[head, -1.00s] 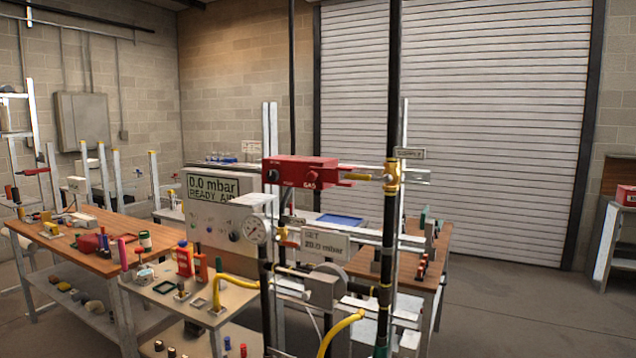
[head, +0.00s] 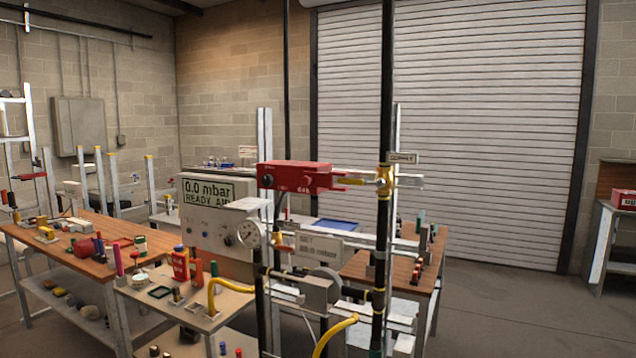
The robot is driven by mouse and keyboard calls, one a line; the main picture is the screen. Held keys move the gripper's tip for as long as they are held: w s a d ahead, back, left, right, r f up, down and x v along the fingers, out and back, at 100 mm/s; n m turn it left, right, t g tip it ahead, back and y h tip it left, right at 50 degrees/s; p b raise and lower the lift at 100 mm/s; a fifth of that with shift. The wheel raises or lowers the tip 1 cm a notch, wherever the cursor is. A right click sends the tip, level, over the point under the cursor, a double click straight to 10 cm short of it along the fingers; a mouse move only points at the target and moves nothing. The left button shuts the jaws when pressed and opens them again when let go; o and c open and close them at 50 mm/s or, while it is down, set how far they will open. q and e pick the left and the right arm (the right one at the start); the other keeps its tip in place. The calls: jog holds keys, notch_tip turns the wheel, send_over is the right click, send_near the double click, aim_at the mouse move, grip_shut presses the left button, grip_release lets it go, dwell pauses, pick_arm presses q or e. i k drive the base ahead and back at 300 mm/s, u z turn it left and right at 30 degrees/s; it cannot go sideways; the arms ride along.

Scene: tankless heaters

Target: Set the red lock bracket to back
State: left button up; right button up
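Neither of my grippers shows in the head view. I cannot pick out for certain which red part is the lock bracket. A red bottle-like item (head: 180,264) stands on the small front bench. A dark red rounded item (head: 84,248) lies on the wooden bench at left.
A display panel (head: 209,192) reads 0.0 mbar, with a round gauge (head: 250,234) below it. Yellow hoses (head: 334,335) hang low at front. The wooden bench (head: 116,231) is cluttered. Open floor (head: 510,310) lies at right, before the roller door (head: 450,120).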

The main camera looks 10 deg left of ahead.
aim_at(310, 179)
jog(key=z, duration=0.1)
jog(key=i, duration=1)
jog(key=u, duration=0.1)
